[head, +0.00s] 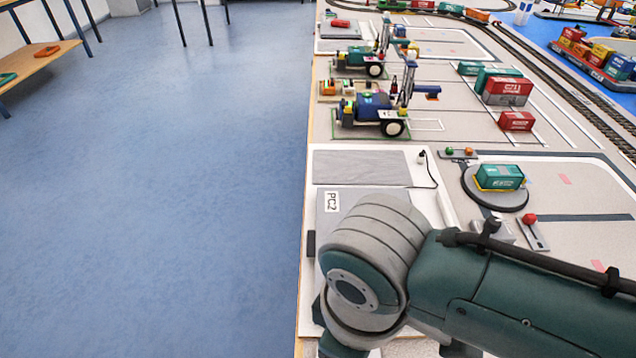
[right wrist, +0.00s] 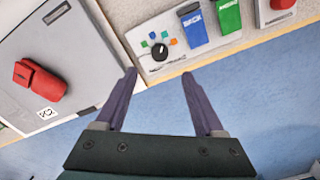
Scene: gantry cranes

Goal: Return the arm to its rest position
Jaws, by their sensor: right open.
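My right arm (head: 480,285) comes in from the right in the head view and bends over the near end of the table. Its gripper is hidden there. In the right wrist view my right gripper (right wrist: 160,88) is open, with its two purple fingers apart and nothing between them. The fingers point toward a control panel with a black knob (right wrist: 160,52), a blue switch (right wrist: 194,27) and a green switch (right wrist: 228,16). I cannot tell whether a finger touches the panel. My left gripper is in neither view.
A grey case labelled PC2 (head: 332,201) lies on the table under my arm; a red piece (right wrist: 40,80) sits on a grey lid beside the panel. A turntable (head: 478,194) carries a green container (head: 499,177). Crane models stand farther back. The blue floor (head: 150,200) left is clear.

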